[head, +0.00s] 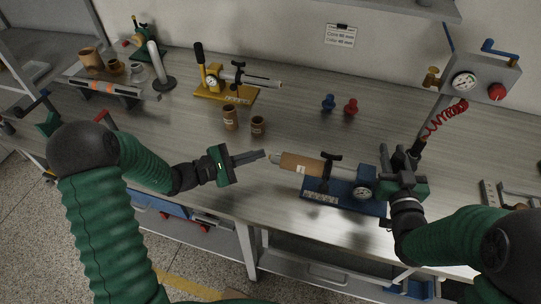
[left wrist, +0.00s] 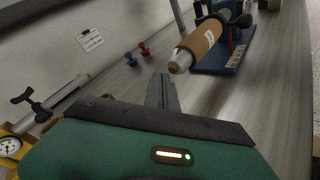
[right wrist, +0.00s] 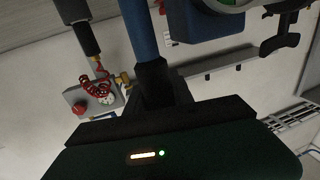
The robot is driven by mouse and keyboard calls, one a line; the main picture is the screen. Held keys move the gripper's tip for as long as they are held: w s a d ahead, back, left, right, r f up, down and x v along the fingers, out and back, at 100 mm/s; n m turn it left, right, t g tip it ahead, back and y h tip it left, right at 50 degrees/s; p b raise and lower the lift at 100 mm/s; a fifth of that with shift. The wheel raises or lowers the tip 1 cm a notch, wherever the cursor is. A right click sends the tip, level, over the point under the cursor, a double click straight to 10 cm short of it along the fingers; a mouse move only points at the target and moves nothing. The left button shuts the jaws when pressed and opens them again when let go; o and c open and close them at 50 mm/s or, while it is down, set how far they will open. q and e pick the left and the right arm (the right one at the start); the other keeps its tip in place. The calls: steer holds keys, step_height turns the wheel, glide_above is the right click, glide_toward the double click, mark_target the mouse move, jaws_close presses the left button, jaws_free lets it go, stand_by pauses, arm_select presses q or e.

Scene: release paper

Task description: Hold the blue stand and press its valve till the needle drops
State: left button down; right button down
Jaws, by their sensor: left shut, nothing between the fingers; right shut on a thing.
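The valve is not clearly distinguishable, and the needle is too small to read. My right gripper (head: 398,172) is shut on the stand's right end; the right wrist view shows its fingers (right wrist: 160,75) at a blue bar. My left gripper (head: 262,155) is shut and empty, its fingertips close to the cylinder's pale tip (left wrist: 178,67), apparently apart from it.
A yellow stand (head: 226,94) with a gauge stands further back, with two brown cups (head: 230,118) before it. Blue (head: 328,102) and red (head: 351,106) knobbed pieces sit at the back. A wall gauge panel (head: 478,83) with a red hose is at right.

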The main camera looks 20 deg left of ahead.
arm_select(q)
steer(key=shift+a, duration=2.65)
arm_select(e)
steer(key=shift+d, duration=0.1)
steer(key=c, duration=1.5)
jaws_free()
steer(key=shift+r, duration=0.2)
steer(key=shift+c, duration=0.2)
steer(key=o, duration=0.5)
steer(key=shift+f, duration=0.1)
